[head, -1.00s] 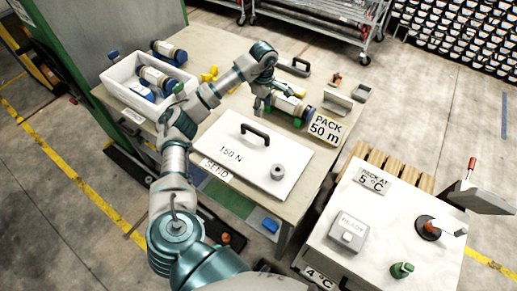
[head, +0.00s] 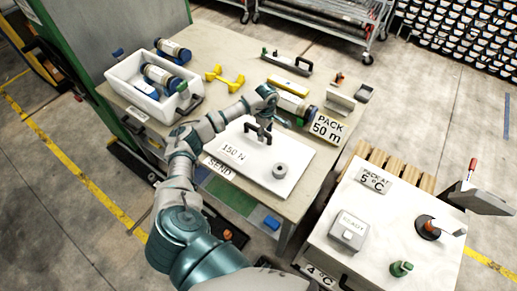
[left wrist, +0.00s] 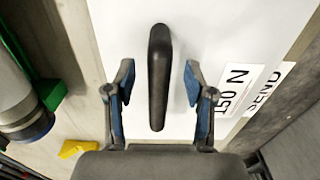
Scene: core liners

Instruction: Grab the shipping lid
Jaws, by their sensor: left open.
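The shipping lid (head: 290,162) is a flat white board lying on the table, with a black handle and a "150 N" label. In the left wrist view the lid (left wrist: 205,40) fills the middle. Its black handle (left wrist: 158,80) stands between the two blue-padded fingers of my left gripper (left wrist: 157,88), with a gap on each side. The left gripper also shows in the head view (head: 263,128), over the handle. It is open and holds nothing. My right gripper is not in view.
A white bin (head: 118,85) with liners stands at the left. A liner tube (head: 290,103) lies behind the lid by the "PACK 50 m" sign (head: 327,126). A second white table (head: 390,235) is at right.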

